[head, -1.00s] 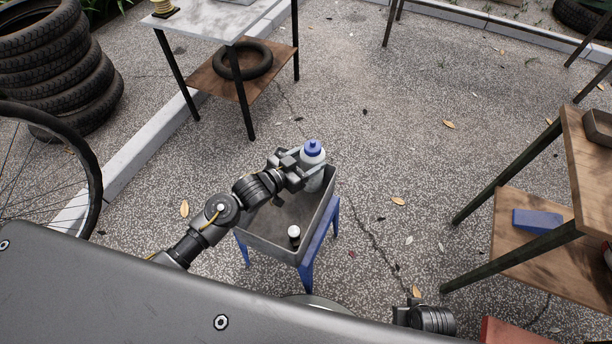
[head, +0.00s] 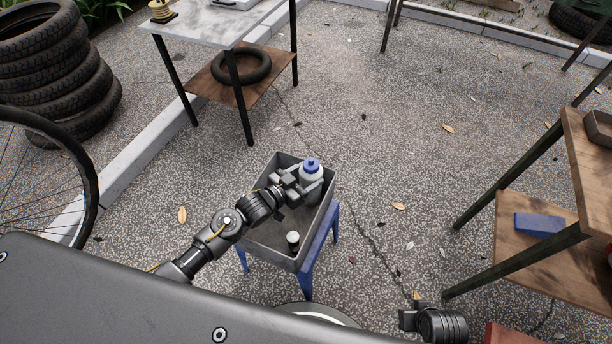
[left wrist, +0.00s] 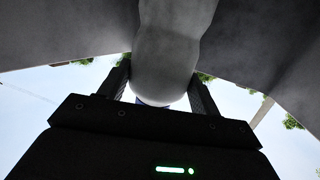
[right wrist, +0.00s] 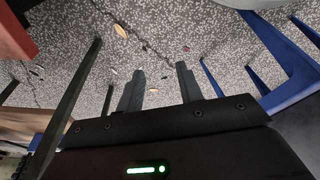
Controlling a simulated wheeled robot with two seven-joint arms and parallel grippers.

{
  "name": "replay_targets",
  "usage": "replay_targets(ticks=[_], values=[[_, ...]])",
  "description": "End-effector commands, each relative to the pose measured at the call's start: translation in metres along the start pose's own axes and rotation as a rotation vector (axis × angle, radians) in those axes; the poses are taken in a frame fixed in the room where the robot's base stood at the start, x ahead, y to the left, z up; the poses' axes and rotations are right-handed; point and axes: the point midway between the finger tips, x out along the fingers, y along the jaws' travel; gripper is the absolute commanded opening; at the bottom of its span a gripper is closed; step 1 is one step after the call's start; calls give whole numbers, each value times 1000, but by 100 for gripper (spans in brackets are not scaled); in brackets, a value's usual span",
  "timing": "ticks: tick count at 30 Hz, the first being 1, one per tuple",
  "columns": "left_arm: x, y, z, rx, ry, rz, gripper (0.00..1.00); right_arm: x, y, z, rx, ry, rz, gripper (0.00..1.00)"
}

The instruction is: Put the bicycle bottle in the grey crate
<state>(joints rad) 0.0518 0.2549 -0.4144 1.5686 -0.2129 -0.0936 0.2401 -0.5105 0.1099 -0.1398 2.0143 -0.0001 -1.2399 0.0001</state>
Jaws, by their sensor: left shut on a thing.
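The bicycle bottle (head: 311,184), white-grey with a blue cap, is upright inside the far right part of the grey crate (head: 268,257). My left gripper (head: 304,184) is shut on the bottle. In the left wrist view the bottle (left wrist: 166,60) fills the space between the fingers, with grey crate walls (left wrist: 60,35) on both sides. Whether the bottle's base touches the crate floor is hidden. My right gripper (right wrist: 158,88) is open and empty over the ground, to the right of the crate stand.
The crate rests on a blue stand (head: 318,243). A small jar with a white lid (head: 292,240) stands in the crate's near part. A wooden shelf unit (head: 525,258) is at the right, with a blue block (head: 538,223). A table (head: 205,25) stands beyond.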

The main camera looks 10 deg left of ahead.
Motion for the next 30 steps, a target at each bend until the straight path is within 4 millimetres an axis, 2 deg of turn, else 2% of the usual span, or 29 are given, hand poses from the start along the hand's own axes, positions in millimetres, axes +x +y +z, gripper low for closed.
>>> replay_targets(ticks=[3,4,9,20,25,30], values=[[1,0,2,0,4,0,7,-2,0,-1,0,4,0,36],[1,0,4,0,0,0,65,-4,0,-2,0,5,0,36],[1,0,3,0,0,0,85,-4,0,-2,0,4,-1,36],[-2,0,-1,0,-1,0,85,-5,0,-2,0,8,-1,36],[-31,0,0,0,-3,1,85,5,0,5,0,-8,-1,36],[-58,0,0,-1,-2,1,85,14,-1,3,-3,-3,-2,36]])
